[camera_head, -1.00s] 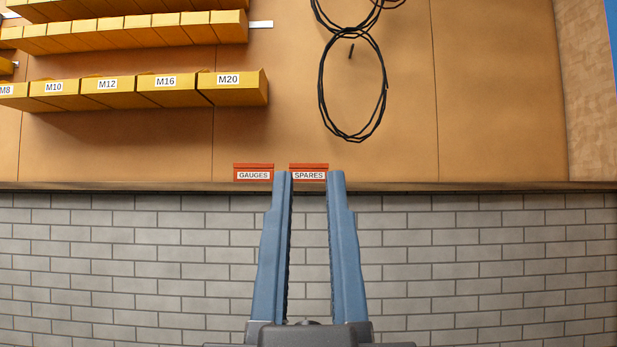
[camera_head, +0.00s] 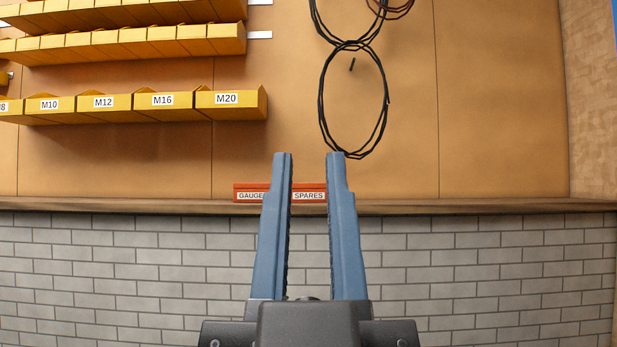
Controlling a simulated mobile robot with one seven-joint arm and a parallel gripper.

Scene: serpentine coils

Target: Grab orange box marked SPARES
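The orange-red box marked SPARES (camera_head: 308,188) stands on the wooden ledge at the foot of the board, in the middle of the view. Its label shows between my two fingers, and its right end is partly covered by the right finger. My gripper (camera_head: 309,156) is open, with its two blue fingers apart and nothing held. In the picture the fingertips reach a little above the box; I cannot tell how far in front of it they are.
A matching box marked GAUGES (camera_head: 250,190) stands close on the left, partly behind my left finger. Yellow bins (camera_head: 230,104) line the board at upper left. A black cable coil (camera_head: 353,100) hangs above my fingertips. The ledge (camera_head: 470,206) is clear to the right.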

